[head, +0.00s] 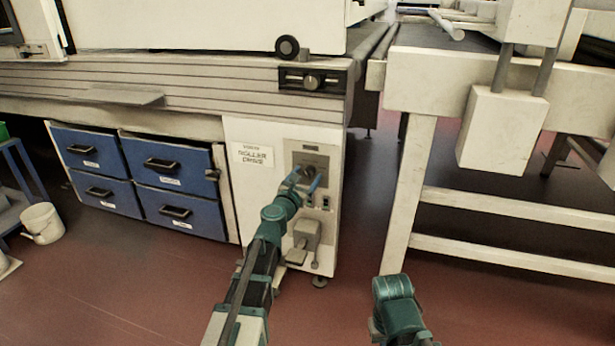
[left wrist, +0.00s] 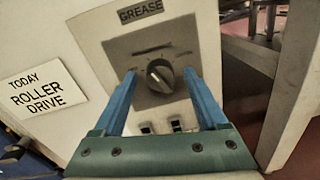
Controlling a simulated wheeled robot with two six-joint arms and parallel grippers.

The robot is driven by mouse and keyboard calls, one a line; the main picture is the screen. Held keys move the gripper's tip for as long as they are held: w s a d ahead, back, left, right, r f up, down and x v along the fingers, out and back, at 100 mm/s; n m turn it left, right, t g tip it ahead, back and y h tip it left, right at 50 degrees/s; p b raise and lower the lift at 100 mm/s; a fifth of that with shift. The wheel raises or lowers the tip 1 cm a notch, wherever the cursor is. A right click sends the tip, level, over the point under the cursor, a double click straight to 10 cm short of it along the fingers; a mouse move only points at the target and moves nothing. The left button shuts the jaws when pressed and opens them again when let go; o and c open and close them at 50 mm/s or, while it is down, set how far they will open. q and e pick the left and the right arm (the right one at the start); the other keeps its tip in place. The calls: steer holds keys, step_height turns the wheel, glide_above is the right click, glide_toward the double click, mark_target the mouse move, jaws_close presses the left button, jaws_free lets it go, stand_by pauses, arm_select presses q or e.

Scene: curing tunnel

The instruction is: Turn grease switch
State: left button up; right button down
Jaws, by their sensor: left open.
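The grease switch (left wrist: 160,75) is a dark round knob with a light pointer mark, on a grey plate under a GREASE label (left wrist: 140,10) in the left wrist view. My left gripper (left wrist: 158,85) is open, its two blue fingers on either side of the knob in that view. Whether the fingers touch the knob I cannot tell. In the head view my left gripper (head: 308,178) is at the panel (head: 312,155) on the white cabinet end and largely hides the knob. My right arm shows at the bottom, but its gripper is not in view.
Small rocker switches (left wrist: 162,127) sit below the knob. A ROLLER DRIVE sign (left wrist: 42,88) is to the left. A grey box (head: 306,236) is lower on the cabinet. Blue drawers (head: 178,180) are at left, a white frame (head: 412,190) at right, with open floor between.

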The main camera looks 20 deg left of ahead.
arm_select(q)
jaws_close()
steer(key=shift+m, duration=0.3)
steer(key=m, duration=0.3)
steer(key=shift+s+m+p, duration=0.1)
steer(key=shift+m+p, duration=0.2)
steer(key=shift+m, duration=0.1)
steer(key=shift+d+m, duration=0.1)
steer(key=shift+m, duration=2)
jaws_free()
